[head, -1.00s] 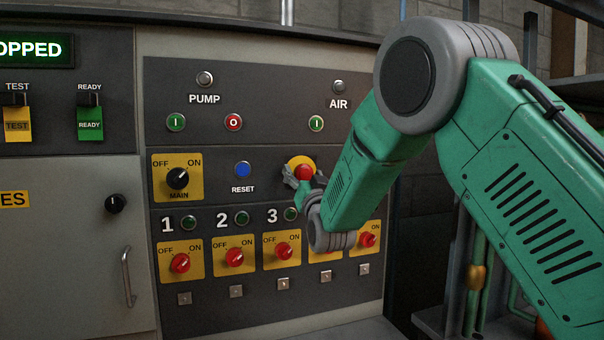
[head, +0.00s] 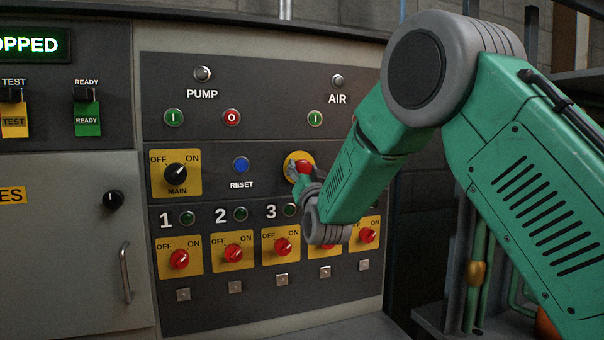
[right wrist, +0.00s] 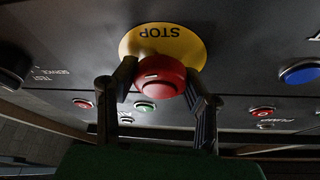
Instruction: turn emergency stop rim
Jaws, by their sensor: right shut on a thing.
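The emergency stop is a red mushroom button (head: 305,167) on a round yellow plate (head: 297,157) in the head view, right of the blue reset button. The right wrist view shows its red rim (right wrist: 160,77) in front of the yellow plate (right wrist: 188,44) marked STOP, which looks upside down there. My right gripper (head: 297,176) is at the button, one finger on each side. In the right wrist view the gripper (right wrist: 166,88) is shut on the red rim. In the head view my arm and gripper hide the lower right of the plate. My left gripper is not in view.
A blue reset button (head: 241,165) and a main OFF/ON knob (head: 176,174) sit to the left. Below is a row of red rotary switches (head: 234,253), partly behind my right arm. A cabinet handle (head: 126,272) sticks out at lower left.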

